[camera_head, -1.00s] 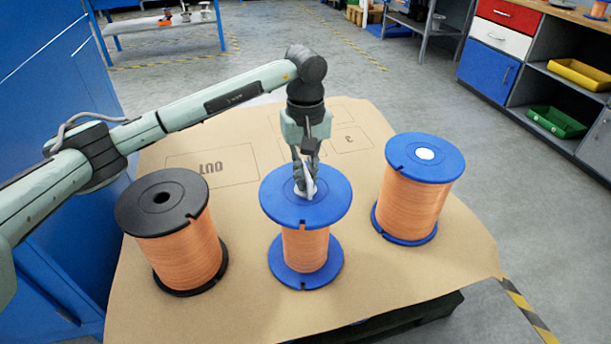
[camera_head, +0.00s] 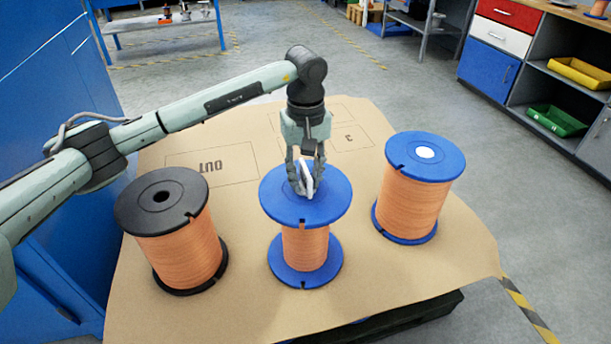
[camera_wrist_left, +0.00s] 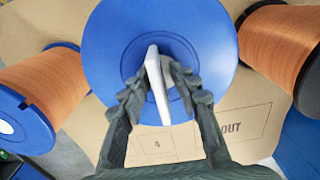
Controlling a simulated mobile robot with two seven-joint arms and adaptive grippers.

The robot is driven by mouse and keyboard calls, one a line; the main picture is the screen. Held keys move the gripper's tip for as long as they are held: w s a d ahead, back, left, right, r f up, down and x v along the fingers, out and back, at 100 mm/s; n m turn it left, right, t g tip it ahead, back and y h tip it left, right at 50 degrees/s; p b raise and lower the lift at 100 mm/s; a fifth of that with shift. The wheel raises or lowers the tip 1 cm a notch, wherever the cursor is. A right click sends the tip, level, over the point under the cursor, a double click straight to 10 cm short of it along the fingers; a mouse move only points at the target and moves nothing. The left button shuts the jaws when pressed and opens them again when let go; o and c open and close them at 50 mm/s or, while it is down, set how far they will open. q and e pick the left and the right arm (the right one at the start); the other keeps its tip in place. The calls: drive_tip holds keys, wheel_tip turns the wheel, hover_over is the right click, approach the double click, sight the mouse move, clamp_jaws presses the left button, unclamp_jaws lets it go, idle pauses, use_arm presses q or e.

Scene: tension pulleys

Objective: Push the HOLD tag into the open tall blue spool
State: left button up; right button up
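The white HOLD tag (camera_head: 306,178) stands slightly tilted at the centre of the middle blue spool (camera_head: 275,203). In the left wrist view the tag (camera_wrist_left: 157,88) shows edge-on over the spool's (camera_wrist_left: 212,32) recessed centre. How deep it sits is hidden, and no lettering is readable. My left gripper (camera_head: 307,190) points down over this spool. Its fingers (camera_wrist_left: 160,84) are spread on both sides of the tag, with a visible gap at least on the left side. The other blue spool (camera_head: 407,200), at right, has a white disc (camera_head: 425,154) in its centre. My right gripper is not in view.
A black-flanged copper spool (camera_head: 182,250) stands at left, with an open dark centre hole. All spools stand on a brown board (camera_head: 385,285) with printed outlines, including OUT (camera_head: 211,166). A blue cabinet (camera_head: 60,90) is close at left. Board space is clear between the spools.

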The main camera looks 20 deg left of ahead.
use_arm(q)
wheel_tip(320, 180, up, 12)
idle(0.6)
